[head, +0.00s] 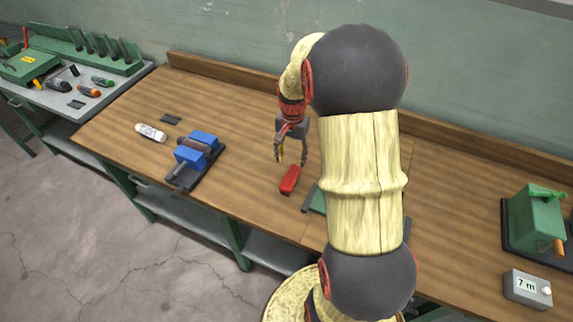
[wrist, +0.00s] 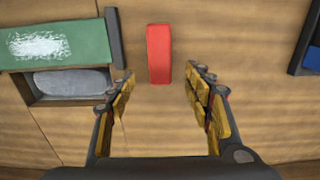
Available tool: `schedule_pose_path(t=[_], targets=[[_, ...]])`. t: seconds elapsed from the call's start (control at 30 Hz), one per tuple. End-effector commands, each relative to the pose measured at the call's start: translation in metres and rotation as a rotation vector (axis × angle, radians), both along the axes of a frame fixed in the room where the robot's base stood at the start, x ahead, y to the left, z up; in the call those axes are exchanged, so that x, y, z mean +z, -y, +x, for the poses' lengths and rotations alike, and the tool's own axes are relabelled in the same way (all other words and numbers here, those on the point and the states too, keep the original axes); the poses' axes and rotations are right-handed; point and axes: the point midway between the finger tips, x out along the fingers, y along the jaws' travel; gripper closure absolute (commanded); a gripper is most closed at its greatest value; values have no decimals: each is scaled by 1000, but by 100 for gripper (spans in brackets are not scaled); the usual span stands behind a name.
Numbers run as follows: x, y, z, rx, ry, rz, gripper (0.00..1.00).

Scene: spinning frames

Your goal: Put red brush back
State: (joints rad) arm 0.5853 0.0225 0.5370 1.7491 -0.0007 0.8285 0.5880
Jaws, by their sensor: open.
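The red brush (head: 290,179) lies on the wooden workbench (head: 238,112), near its front edge. It also shows in the wrist view (wrist: 159,54) as a red block, just beyond and between my fingertips. My gripper (head: 291,158) is open and empty, just above and behind the brush in the head view. In the wrist view my gripper's fingers (wrist: 162,84) stand apart on either side of the brush's line, not touching it. A green-topped box (wrist: 58,45) with an open compartment lies left of the brush; in the head view my arm hides most of it.
A blue vise (head: 196,152), a white bottle-like object (head: 151,132) and a dark flat piece (head: 171,119) are on the bench's left. A green machine (head: 538,222) and a grey box reading "7 m" (head: 527,289) stand at right. A tool-covered side table (head: 75,98) is far left.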

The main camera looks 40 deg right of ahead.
Motion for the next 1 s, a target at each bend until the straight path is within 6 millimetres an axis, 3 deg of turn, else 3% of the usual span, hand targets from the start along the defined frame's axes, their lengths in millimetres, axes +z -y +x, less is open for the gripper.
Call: schedule_pose_path(t=[0.13,0.27,0.4,0.53,0.73,0.87,1.0], targets=[[36,-26,5,93,38,-25,49],[91,-79,0,278,106,-70,49],[146,-144,-24,514,189,-124,49],[182,-197,-58,730,268,-177,49],[207,-251,-115,1004,374,-248,49],[210,-267,-137,1106,413,-276,49],[211,-273,-146,1148,430,-287,49]])
